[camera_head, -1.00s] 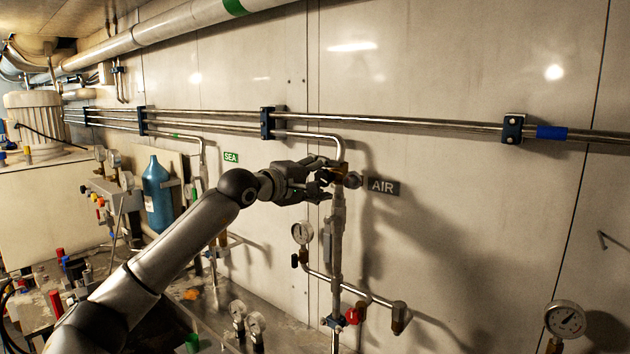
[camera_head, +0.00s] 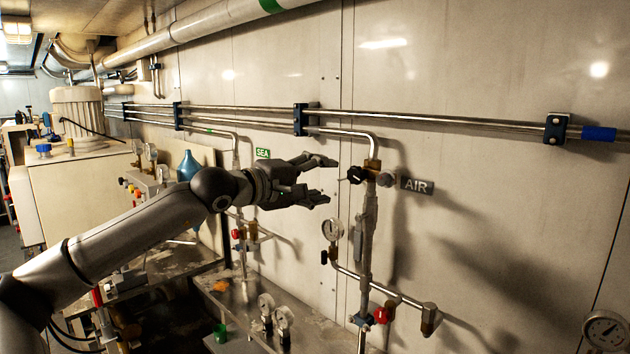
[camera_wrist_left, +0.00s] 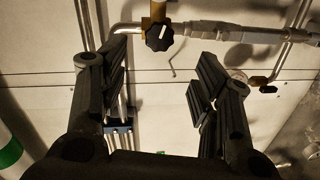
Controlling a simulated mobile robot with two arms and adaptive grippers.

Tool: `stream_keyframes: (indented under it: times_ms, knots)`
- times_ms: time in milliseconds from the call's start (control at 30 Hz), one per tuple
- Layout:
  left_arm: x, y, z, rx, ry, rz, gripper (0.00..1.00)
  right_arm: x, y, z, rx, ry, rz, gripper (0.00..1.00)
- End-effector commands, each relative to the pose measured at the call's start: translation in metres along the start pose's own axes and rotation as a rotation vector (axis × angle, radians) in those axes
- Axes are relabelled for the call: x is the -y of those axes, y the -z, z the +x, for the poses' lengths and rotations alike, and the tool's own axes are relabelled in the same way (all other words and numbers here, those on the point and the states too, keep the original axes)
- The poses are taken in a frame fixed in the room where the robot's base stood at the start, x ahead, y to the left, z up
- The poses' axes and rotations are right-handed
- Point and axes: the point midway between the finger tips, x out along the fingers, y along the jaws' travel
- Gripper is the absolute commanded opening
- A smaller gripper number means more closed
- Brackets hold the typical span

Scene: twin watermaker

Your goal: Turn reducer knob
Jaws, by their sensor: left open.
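The reducer knob (camera_head: 355,175) is black and sits on the left side of the brass fitting at the top of the vertical pipe, left of the AIR label (camera_head: 417,186). In the left wrist view the black knob (camera_wrist_left: 160,37) shows a white pointer line and lies beyond the fingertips, near the top. My left gripper (camera_head: 333,180) is open and empty, with its fingers pointing at the knob and a small gap between them. In the left wrist view the open fingers (camera_wrist_left: 158,72) stand well apart, one each side below the knob. My right gripper is not seen.
A gauge (camera_head: 332,229) and a red knob (camera_head: 380,315) are on the pipework below. Horizontal pipes (camera_head: 450,121) run along the wall above the gripper. A blue bottle (camera_head: 188,166) stands behind my left arm. The wall right of the AIR label is mostly clear.

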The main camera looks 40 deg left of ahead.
Motion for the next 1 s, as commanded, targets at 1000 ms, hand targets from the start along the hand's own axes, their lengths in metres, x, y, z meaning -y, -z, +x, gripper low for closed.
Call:
stream_keyframes:
  times_ms: [1000]
  knots:
    - [0.011,-0.04,0.006,0.112,-0.029,-0.137,0.58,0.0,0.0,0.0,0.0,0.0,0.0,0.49]
